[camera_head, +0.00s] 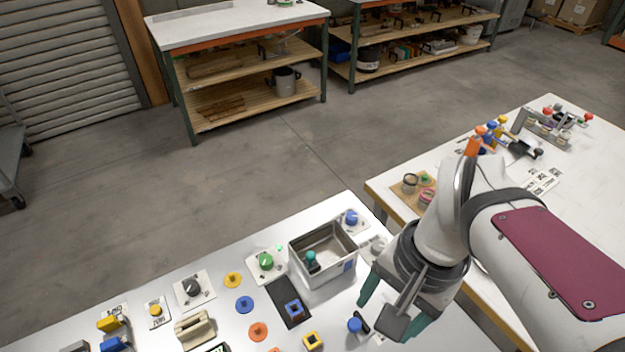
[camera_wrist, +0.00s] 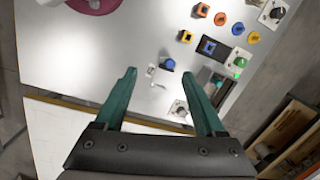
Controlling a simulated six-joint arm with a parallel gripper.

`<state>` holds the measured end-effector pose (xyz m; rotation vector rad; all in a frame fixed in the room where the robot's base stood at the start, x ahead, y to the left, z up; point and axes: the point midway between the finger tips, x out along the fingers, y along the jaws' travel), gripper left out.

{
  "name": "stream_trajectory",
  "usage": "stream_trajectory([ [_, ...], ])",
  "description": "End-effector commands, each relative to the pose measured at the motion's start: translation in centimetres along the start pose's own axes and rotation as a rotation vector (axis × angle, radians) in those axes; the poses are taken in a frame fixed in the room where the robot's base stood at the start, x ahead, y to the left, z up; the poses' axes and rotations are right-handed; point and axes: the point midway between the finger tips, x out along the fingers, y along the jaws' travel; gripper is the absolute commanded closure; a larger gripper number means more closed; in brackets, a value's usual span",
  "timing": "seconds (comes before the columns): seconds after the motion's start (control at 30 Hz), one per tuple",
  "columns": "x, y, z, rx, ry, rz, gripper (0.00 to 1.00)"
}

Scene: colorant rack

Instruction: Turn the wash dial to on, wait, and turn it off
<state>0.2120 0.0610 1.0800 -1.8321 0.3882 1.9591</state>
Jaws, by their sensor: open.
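Several dials on white plates stand on the white table, and I cannot read which is the wash dial. A green dial (camera_head: 265,261) sits left of the metal basin (camera_head: 346,275), with a small lit green spot beside it; it also shows in the wrist view (camera_wrist: 240,62). A blue dial (camera_head: 351,218) is behind the basin. A grey dial (camera_head: 377,245) is right of it and shows between my fingers in the wrist view (camera_wrist: 180,109). A dark dial (camera_head: 192,287) is farther left. My gripper (camera_head: 385,318) is open and empty, above the table right of the basin.
A teal-topped object (camera_head: 311,259) stands in the basin. A blue-knobbed item (camera_head: 355,325) lies near my fingers. Blue, yellow and orange pieces are spread left of the basin. A second white table (camera_head: 400,188) with tools is at right, across a gap.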

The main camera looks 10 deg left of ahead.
Motion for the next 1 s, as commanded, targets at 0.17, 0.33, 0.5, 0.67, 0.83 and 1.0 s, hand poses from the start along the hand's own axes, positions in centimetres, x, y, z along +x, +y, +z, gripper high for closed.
stream_trajectory([
  [0.17, 2.3, -15.8, -5.5, 0.026, 0.031, 0.065, 0.28],
  [0.33, 8.4, -26.9, -4.4, 0.064, 0.075, 0.084, 0.28],
  [0.5, 11.3, -29.9, -3.4, 0.081, 0.093, 0.084, 0.28],
  [0.67, 14.7, -29.5, -3.7, 0.084, 0.092, 0.087, 0.28],
  [0.83, 19.9, -29.0, -4.2, 0.083, 0.092, 0.086, 0.28],
  [1.0, 24.0, -28.6, -4.6, 0.083, 0.092, 0.085, 0.28],
])
